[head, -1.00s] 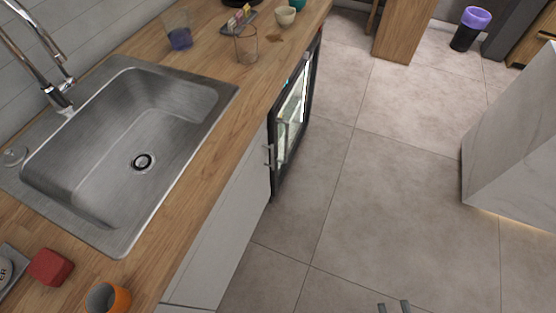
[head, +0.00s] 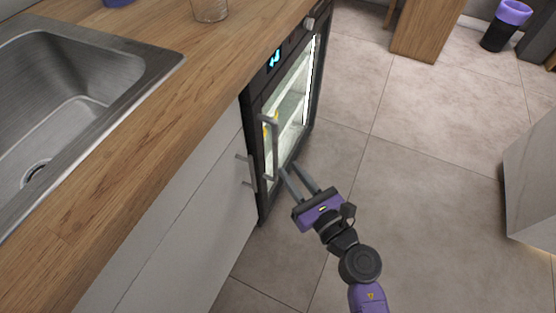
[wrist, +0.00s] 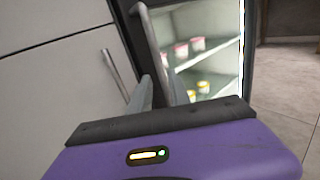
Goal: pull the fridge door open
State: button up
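The fridge (head: 250,125) is built in under the wooden counter, with a black frame and a lit glass door (head: 292,108) that looks shut. Its grey bar handle (head: 268,150) stands upright on the near side of the door. My gripper (head: 289,167) is open and empty, its two fingers pointing at the handle's lower part, just right of it in the head view. In the wrist view the handle (wrist: 150,38) runs down toward the gap between my fingers (wrist: 160,88). I cannot tell whether they touch it.
A white cabinet front (head: 165,205) with its own bar handle (wrist: 116,76) adjoins the fridge. Small jars (wrist: 190,50) stand on shelves behind the glass. The tiled floor (head: 410,180) right of the fridge is clear. A white block (head: 532,175) stands at the far right.

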aim_at(277, 153)
jog(key=x, duration=0.8)
jog(key=shift+w+a+f+b, duration=0.1)
jog(key=shift+b, duration=0.3)
jog(key=shift+c, duration=0.2)
grip_shut()
dwell(0.9)
